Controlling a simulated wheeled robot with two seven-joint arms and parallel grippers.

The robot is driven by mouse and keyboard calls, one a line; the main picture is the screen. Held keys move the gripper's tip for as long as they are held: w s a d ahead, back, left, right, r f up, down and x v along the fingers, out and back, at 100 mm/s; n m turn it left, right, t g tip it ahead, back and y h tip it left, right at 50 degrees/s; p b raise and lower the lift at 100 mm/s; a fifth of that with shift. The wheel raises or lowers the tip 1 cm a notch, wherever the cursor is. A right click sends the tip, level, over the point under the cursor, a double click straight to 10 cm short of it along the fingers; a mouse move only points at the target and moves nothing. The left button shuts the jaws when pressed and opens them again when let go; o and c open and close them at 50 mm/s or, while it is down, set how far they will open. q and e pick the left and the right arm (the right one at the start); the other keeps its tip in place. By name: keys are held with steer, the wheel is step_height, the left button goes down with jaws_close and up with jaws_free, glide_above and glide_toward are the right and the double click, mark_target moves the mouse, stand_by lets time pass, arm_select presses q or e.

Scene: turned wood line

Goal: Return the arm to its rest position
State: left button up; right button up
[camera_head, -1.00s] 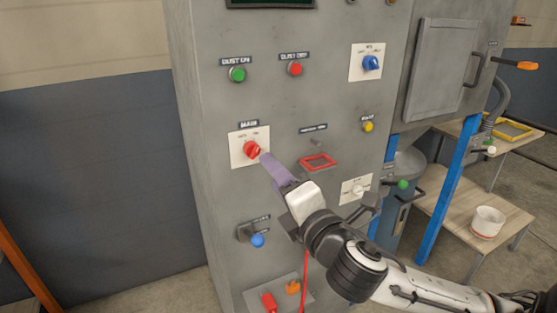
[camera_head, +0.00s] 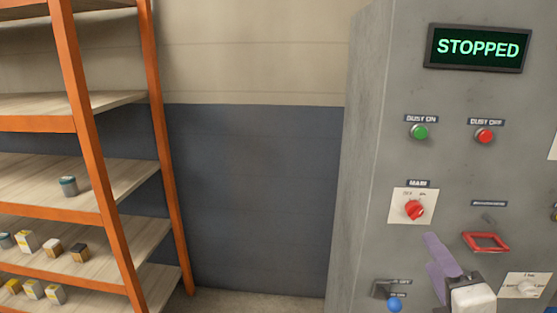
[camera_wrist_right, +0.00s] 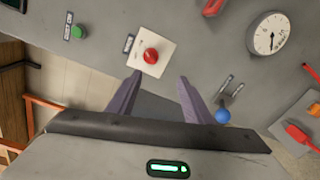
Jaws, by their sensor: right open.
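My right gripper (camera_head: 434,243) is in front of the grey control cabinet, below the red MAIN knob (camera_head: 414,209). In the right wrist view its two purple fingers stand apart, with nothing between the fingertips (camera_wrist_right: 159,79). The red knob on its white plate also shows there (camera_wrist_right: 151,56), beyond the fingertips and apart from them. Most of the right arm is outside the head view. My left gripper is not in view.
The cabinet's display (camera_head: 477,48) reads STOPPED. A green button (camera_head: 420,132), a red button (camera_head: 485,136), a red frame-shaped handle (camera_head: 486,242) and a blue knob (camera_head: 394,305) are on the panel. An orange-framed shelf (camera_head: 118,235) with small boxes stands left. Bare wall lies between.

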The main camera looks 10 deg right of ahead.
steer(key=s+a+f+m+g+y, duration=0.1)
steer(key=s+a+f+m+g, duration=0.1)
steer(key=f, duration=0.6)
steer(key=s+a+f+m+g+y, duration=0.1)
steer(key=a+f+m, duration=0.15)
steer(key=f, duration=0.45)
steer(key=s+a+f+m+g+y, duration=0.1)
steer(key=s+f+m+g, duration=0.1)
steer(key=f, duration=0.6)
steer(key=s+a+f+m+g+y, duration=0.3)
steer(key=s+a+f+m, duration=0.7)
steer(key=f, duration=0.5)
steer(key=s, duration=0.2)
steer(key=shift+s+a+f, duration=0.15)
steer(key=shift+s, duration=0.25)
